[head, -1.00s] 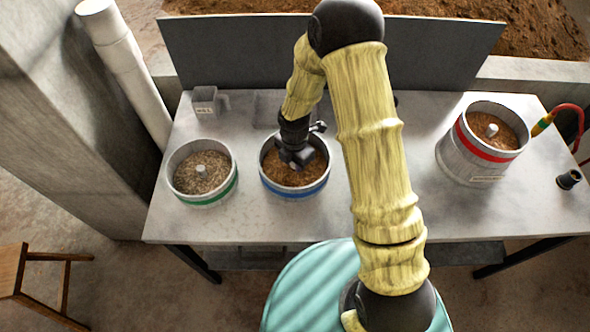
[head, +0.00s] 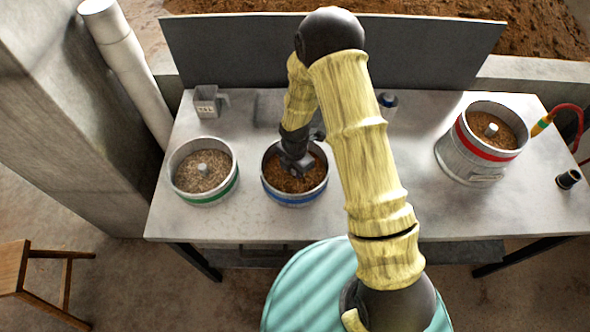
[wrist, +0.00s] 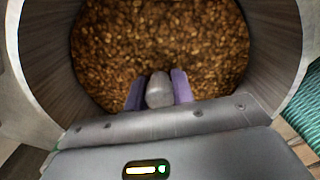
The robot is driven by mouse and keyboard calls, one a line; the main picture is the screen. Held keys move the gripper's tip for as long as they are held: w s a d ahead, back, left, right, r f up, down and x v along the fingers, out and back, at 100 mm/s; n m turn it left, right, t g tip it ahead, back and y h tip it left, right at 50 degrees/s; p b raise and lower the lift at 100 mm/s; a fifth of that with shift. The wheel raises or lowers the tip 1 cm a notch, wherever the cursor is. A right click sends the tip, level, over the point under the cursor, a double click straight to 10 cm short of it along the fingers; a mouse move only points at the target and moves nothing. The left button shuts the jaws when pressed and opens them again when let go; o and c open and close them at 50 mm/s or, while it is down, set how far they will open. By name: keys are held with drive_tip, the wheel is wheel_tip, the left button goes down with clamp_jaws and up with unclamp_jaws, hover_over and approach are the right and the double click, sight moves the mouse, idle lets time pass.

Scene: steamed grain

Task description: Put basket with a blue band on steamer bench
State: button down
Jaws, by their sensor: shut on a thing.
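The basket with a blue band (head: 296,201) is a round grey metal tub of brown grain, left of centre at the grey table's front. My gripper (head: 296,166) reaches down inside it. In the wrist view my gripper's two purple fingers (wrist: 160,99) are shut on the pale central knob (wrist: 160,88) of this basket, with grain around it. The basket looks upright; whether its base touches the table cannot be told. Which surface is the steamer bench is not clear from the frames; the grey table (head: 400,205) carries the baskets.
A green-banded basket (head: 207,198) stands close on the left. A red-banded basket (head: 468,149) stands at the right, near a red hose (head: 566,108) and a black fitting (head: 568,179). A small grey box (head: 207,103) is at the back left. The table's middle right is clear.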

drive_tip(key=shift+f, duration=0.1)
drive_tip(key=c, duration=1.2)
unclamp_jaws()
wheel_tip(320, 180, up, 12)
drive_tip(key=shift+r+b, duration=0.15)
drive_tip(key=shift+b, duration=0.55)
